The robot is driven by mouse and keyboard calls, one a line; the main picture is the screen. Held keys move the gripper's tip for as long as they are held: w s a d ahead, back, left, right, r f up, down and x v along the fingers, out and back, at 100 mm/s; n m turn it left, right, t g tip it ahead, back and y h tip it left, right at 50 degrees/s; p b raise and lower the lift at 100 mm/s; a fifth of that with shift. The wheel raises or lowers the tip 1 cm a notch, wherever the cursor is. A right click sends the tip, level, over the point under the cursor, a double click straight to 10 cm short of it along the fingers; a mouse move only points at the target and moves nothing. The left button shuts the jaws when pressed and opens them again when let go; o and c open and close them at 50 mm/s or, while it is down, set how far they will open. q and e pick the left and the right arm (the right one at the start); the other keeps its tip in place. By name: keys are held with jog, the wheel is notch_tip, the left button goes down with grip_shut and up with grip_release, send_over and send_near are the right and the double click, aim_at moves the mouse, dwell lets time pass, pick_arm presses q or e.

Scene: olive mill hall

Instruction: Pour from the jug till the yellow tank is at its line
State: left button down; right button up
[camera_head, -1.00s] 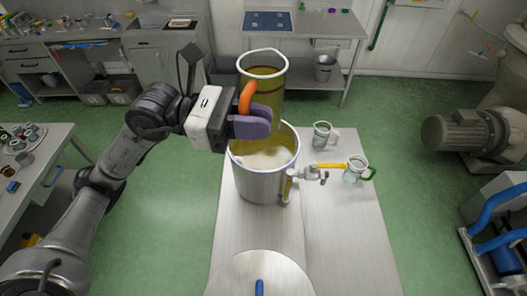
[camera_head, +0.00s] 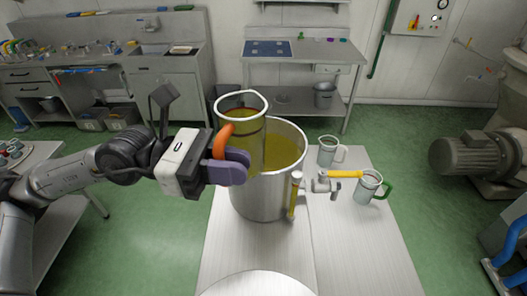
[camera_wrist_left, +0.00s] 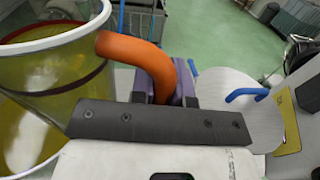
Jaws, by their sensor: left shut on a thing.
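The clear jug (camera_head: 250,135), with an orange handle (camera_head: 223,139) and a dark red band, holds yellow liquid. It looks roughly upright, in front of the left part of the steel tank's (camera_head: 265,200) open mouth. The tank holds yellow liquid and has a tap with a yellow lever (camera_head: 345,174) and an upright gauge (camera_head: 294,197) showing yellow. I cannot make out a line on the gauge. My left gripper (camera_head: 226,160) is shut on the jug's orange handle, which also shows in the left wrist view (camera_wrist_left: 140,55). My right gripper is not in view.
A clear mug (camera_head: 327,152) and a green-handled mug (camera_head: 369,187) stand right of the tank, the latter near the tap lever's end. A round pale lid (camera_head: 258,286) lies at the table's (camera_head: 350,250) front. The table's right front is clear.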

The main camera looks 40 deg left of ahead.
aim_at(224, 123)
pick_arm(q)
jog(key=shift+s+a+f+b, duration=0.1)
jog(key=shift+a+f+b, duration=0.05)
jog(key=shift+f+b, duration=0.45)
pick_arm(e)
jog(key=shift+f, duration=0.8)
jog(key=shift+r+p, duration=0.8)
jog(key=shift+p, duration=0.15)
pick_arm(q)
jog(key=w+r+n+p, duration=0.1)
jog(key=n+p, duration=0.1)
jog(key=p, duration=0.1)
jog(key=w+r+n+p, duration=0.1)
jog(key=n+p, duration=0.1)
jog(key=p, duration=0.1)
jog(key=w+a+r+n+p, duration=0.1)
jog(key=r+p, duration=0.1)
jog(key=p, duration=0.1)
jog(key=shift+w+a+n+y, duration=0.1)
jog(key=shift+w+n+y, duration=0.25)
jog(key=shift+n+y, duration=0.05)
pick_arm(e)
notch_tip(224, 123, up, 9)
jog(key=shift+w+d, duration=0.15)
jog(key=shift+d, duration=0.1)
